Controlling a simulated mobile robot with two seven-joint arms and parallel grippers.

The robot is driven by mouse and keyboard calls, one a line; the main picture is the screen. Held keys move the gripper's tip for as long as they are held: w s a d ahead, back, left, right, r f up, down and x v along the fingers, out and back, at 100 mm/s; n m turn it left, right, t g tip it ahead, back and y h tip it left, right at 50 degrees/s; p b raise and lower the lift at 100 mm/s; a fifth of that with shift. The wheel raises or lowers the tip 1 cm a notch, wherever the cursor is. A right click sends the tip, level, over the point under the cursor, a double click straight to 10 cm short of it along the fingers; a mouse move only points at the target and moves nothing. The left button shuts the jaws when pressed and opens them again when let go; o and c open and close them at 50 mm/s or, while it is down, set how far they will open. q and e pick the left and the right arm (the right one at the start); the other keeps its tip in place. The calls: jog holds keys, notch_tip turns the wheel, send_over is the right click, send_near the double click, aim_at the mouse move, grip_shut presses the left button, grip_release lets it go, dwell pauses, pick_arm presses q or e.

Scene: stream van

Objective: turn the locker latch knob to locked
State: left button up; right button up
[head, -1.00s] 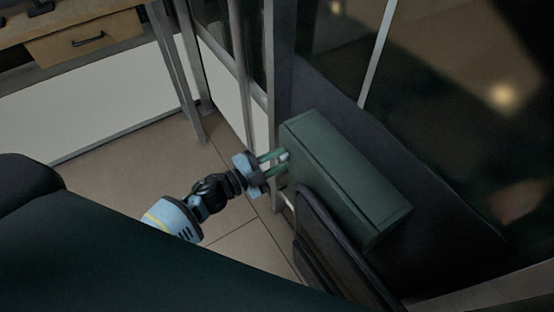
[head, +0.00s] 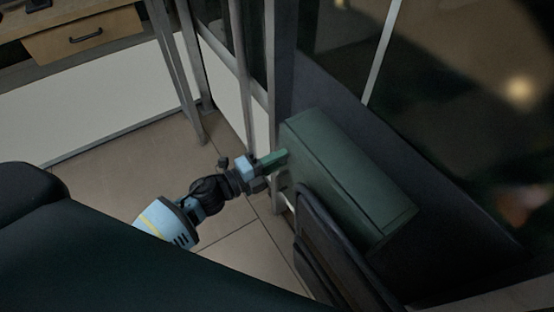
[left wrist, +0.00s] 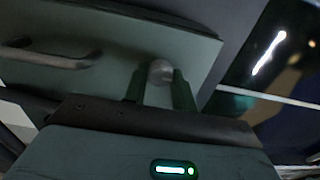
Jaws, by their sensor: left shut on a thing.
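The green locker (head: 350,175) is a box mounted by the dark wall, right of centre in the head view. Its front face (left wrist: 120,30) fills the upper part of the left wrist view. A rounded grey latch knob (left wrist: 160,73) sits on that face. My left gripper (head: 283,158) reaches the locker's front from the left, its green fingers seen nearly edge-on. In the left wrist view, the fingers (left wrist: 160,88) are shut on the knob, one on each side. The fingers hide the knob in the head view. My right gripper is not in view.
A grey bar handle (left wrist: 48,58) is on the locker face beside the knob. A dark-framed panel (head: 325,245) stands close below the locker. Metal posts (head: 283,60) rise behind my gripper. A wooden desk with a drawer (head: 85,37) is at upper left. Tiled floor is open below.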

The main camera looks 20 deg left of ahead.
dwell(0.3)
pick_arm(q)
jog(key=o, duration=1)
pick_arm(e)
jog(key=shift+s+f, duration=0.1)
pick_arm(q)
jog(key=shift+b+v, duration=0.35)
jog(key=shift+v, duration=3.55)
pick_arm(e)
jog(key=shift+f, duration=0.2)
